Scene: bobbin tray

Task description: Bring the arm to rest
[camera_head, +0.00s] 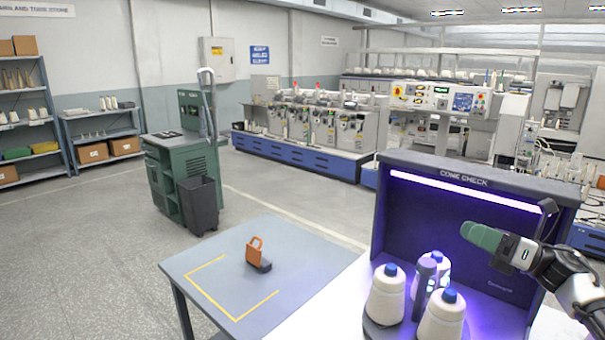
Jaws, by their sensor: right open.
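My right gripper (482,237) is at the right side of the view, in front of the lit booth and above the cones. Its green fingers point left; from this side the gap between them is hard to see, and nothing shows between them. My right arm reaches in from the right edge. My left gripper is not in view. Three white cones with blue tops, at the left (386,295), front right (441,316) and back (441,262), stand around a purple-grey post (424,285) on a dark round base (376,329).
The booth (410,173) marked "CONE CHECK" stands behind the cones. A grey-blue table (205,266) with yellow corner lines holds an orange handled thing (256,246) with a dark base. A green cabinet (160,175) and a dark bin (198,205) stand beyond. The floor left is clear.

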